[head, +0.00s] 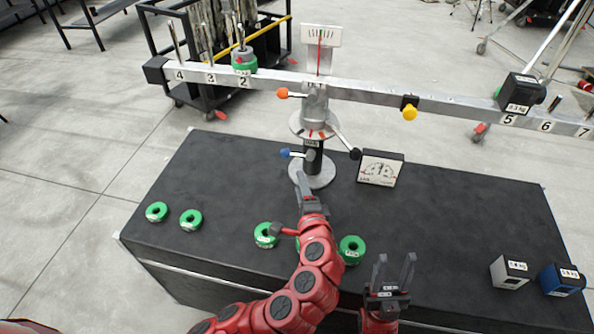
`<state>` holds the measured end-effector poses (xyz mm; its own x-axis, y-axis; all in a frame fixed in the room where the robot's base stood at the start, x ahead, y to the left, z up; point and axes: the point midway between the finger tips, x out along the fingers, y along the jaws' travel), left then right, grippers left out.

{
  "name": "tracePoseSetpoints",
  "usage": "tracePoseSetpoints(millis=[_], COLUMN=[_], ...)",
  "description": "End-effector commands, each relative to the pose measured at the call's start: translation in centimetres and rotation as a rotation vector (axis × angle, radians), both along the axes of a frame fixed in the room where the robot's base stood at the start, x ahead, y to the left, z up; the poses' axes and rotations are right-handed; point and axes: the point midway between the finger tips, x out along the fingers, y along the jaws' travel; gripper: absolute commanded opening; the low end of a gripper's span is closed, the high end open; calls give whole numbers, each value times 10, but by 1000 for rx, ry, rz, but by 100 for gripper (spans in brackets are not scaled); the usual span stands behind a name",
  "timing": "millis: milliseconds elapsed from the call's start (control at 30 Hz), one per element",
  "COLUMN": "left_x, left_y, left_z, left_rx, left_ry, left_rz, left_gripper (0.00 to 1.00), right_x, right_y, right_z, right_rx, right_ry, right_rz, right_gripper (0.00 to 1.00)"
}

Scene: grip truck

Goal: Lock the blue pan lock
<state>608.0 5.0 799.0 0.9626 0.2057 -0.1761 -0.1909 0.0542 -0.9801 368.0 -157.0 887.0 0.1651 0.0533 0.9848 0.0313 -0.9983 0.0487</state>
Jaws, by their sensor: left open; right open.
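The blue pan lock (285,153) is a small lever with a blue knob. It sticks out to the left from the lower column of the balance stand (312,160), just above its round base. My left gripper (301,184) is open, in front of and just below the lock, near the base. Its fingers partly overlap the base in the picture, and I cannot tell whether they touch it. My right gripper (395,270) is open and empty, pointing up over the front of the table, well to the right of the stand.
The black table (450,220) carries several green ring weights (190,219), a card (380,168), a white cube (510,271) and a blue cube (562,279). A numbered beam (370,95) spans above, with an orange-knobbed lever (282,92). A black-knobbed lever (355,154) sticks out right.

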Motion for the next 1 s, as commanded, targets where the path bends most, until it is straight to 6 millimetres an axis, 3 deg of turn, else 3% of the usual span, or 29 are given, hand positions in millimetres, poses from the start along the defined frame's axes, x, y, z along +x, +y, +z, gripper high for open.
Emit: tracePoseSetpoints(millis=[100, 300, 1000], left_x=[-23, -43, -39], left_y=[-7, -9, -11], left_z=[4, 8, 6], left_rx=[-2, 1, -9], left_ry=[-3, -1, -1], left_rz=[-7, -1, -29], left_gripper=[45, 45, 45], right_x=[0, 0, 0], right_y=[0, 0, 0], right_z=[-2, -3, 1], right_rx=[0, 0, 0], right_ry=[0, 0, 0], right_rz=[0, 0, 0], right_gripper=[45, 45, 45])
